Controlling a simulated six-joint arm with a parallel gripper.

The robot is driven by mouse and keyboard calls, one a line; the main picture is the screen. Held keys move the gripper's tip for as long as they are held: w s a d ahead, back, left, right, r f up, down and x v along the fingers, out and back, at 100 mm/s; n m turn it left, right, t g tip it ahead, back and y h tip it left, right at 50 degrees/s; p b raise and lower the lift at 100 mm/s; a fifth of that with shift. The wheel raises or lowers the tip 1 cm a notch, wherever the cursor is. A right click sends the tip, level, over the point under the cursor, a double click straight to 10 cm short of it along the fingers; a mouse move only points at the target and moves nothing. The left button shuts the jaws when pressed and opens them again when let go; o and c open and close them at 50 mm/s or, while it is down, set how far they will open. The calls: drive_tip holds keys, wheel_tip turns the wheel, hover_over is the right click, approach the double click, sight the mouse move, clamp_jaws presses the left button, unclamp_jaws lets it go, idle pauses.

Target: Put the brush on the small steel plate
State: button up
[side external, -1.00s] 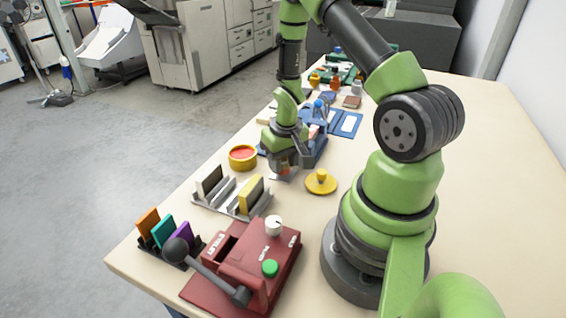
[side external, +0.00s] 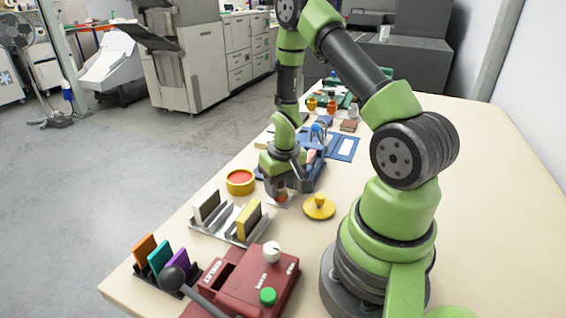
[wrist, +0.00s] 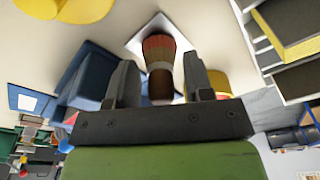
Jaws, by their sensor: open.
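My gripper (wrist: 158,88) is open, its two fingers on either side of the brush (wrist: 158,50) with a narrow gap to each. The brush has a dark brown handle, a pale band and tan-red bristles. It appears to stand upright, bristles down, on the small steel plate (wrist: 139,40). In the side view my gripper (side external: 289,188) is low over the plate (side external: 284,203), and the brush is mostly hidden by the fingers. The exact contact under the bristles cannot be seen.
A yellow tin (side external: 240,188) stands left of the plate and a yellow lid (side external: 319,208) right. A steel rack (side external: 230,225) with blocks and a red press (side external: 245,280) are nearer. A blue holder (wrist: 90,75) stands close behind. The table's right side is clear.

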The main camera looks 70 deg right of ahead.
sight(284, 196)
drive_tip(key=a+r+t, duration=0.1)
drive_tip(key=a+r, duration=0.3)
drive_tip(key=r, duration=0.7)
drive_tip(key=a+r+t, duration=0.2)
drive_tip(key=a+r, duration=0.2)
drive_tip(key=r, duration=0.6)
drive_tip(key=s+a+r+n+t+y, duration=0.2)
drive_tip(key=s+a+r+t, duration=0.1)
drive_tip(key=s+a+r, duration=0.5)
drive_tip(key=shift+s+a+y, duration=0.4)
drive_tip(key=shift+s+a, duration=0.15)
drive_tip(key=shift+a, duration=0.55)
